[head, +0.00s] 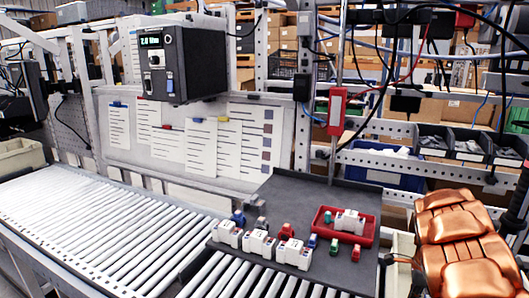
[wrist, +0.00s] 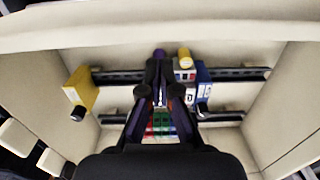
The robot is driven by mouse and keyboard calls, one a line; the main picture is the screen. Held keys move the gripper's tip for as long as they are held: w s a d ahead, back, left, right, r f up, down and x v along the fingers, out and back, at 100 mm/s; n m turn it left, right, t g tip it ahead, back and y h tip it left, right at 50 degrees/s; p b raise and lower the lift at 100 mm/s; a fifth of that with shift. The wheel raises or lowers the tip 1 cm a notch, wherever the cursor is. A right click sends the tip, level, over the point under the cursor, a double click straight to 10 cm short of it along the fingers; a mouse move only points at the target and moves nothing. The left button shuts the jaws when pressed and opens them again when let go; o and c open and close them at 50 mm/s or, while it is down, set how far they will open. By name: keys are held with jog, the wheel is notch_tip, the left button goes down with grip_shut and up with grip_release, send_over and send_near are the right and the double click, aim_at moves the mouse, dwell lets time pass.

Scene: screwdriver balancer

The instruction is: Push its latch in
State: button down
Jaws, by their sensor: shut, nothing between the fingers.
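In the wrist view my gripper (wrist: 161,76) is shut and empty, with its dark fingers pointing into a cream-coloured enclosure (wrist: 115,46). Its tips are over or near the upper black rail (wrist: 125,76); I cannot tell whether they touch anything. Just right of the tips is a white module (wrist: 185,74) with a yellow top, beside a blue module (wrist: 203,82). A yellow block (wrist: 81,89) sits at the left end of the rail. Red, green and blue pieces show between the finger links. No latch can be made out. The gripper is not seen in the head view.
The enclosure walls close in around the gripper. In the head view, white modules (head: 258,243) stand on a dark mat beside a red tray (head: 322,222). A red tool (head: 337,110) hangs above. A roller conveyor (head: 90,225) at left is clear.

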notch_tip(320, 180, up, 10)
jog(key=p, duration=0.2)
jog(key=shift+p, duration=0.3)
dwell(0.3)
jog(key=shift+r, duration=0.1)
jog(key=s+a+r+n, duration=0.4)
jog(key=s+a+n, duration=0.2)
jog(key=s+a, duration=0.2)
jog(key=s+a+r+n, duration=0.5)
jog(key=s+a, duration=0.3)
jog(key=a, duration=0.1)
jog(key=s+a+f+n+g, duration=0.1)
jog(key=s+a+n, duration=0.3)
jog(key=s, duration=0.5)
jog(key=s+a+f+n, duration=0.1)
jog(key=s+a+n, duration=0.4)
jog(key=s+n, duration=0.3)
jog(key=shift+s+a+f+g, duration=0.25)
jog(key=shift+s+g, duration=0.15)
jog(key=shift+s, duration=0.5)
